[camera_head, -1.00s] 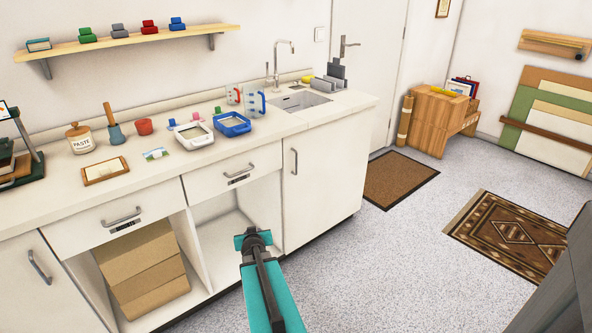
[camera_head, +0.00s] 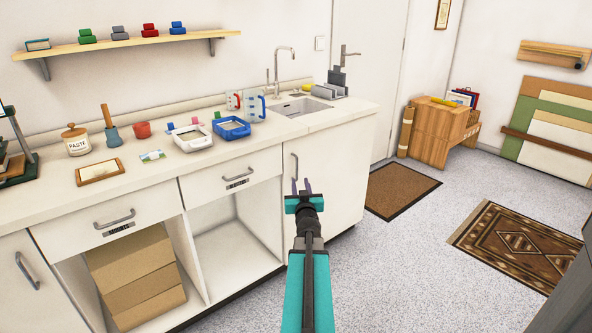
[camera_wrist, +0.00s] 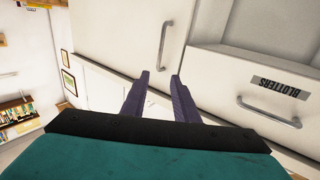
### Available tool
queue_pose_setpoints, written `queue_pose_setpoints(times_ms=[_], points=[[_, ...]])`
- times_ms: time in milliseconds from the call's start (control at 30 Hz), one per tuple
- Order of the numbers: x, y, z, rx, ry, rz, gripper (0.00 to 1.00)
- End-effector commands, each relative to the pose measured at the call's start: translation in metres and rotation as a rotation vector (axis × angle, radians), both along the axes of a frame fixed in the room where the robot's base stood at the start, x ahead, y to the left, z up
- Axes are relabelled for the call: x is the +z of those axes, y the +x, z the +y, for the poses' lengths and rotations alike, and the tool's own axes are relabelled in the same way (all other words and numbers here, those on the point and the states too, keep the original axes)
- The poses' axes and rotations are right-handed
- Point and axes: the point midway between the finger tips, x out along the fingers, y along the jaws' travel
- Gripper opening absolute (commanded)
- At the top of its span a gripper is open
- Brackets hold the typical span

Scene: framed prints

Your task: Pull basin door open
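The white basin door (camera_head: 335,170) is closed below the sink (camera_head: 300,104). Its vertical metal handle (camera_head: 294,165) is near the door's left edge. My teal gripper (camera_head: 301,183) is in front of the door, just right of and below the handle in the head view. In the wrist view, the basin door (camera_wrist: 128,28) and its handle (camera_wrist: 164,46) show beyond the fingertips. My gripper (camera_wrist: 161,76) is open there, with two purple fingers apart and nothing between them. The handle appears ahead of the gap, apart from the fingers.
A drawer labelled BLOTTERS (camera_wrist: 240,75) is beside the door; it also shows in the head view (camera_head: 230,180). An open cubby (camera_head: 228,250) is below it. Cardboard boxes (camera_head: 135,275) fill another cubby. A brown mat (camera_head: 400,188) and bare floor lie to the right.

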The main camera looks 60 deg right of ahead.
Motion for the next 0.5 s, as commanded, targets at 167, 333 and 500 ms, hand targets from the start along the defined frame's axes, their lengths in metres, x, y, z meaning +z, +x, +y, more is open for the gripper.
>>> queue_pose_setpoints(times_ms=[167,333,500], points=[[-0.001,0.001,-0.001,0.0,0.001,0.001,0.27],[-0.001,0.004,-0.005,0.0,0.002,0.001,0.27],[-0.002,0.011,-0.014,-0.001,0.002,0.001,0.27]])
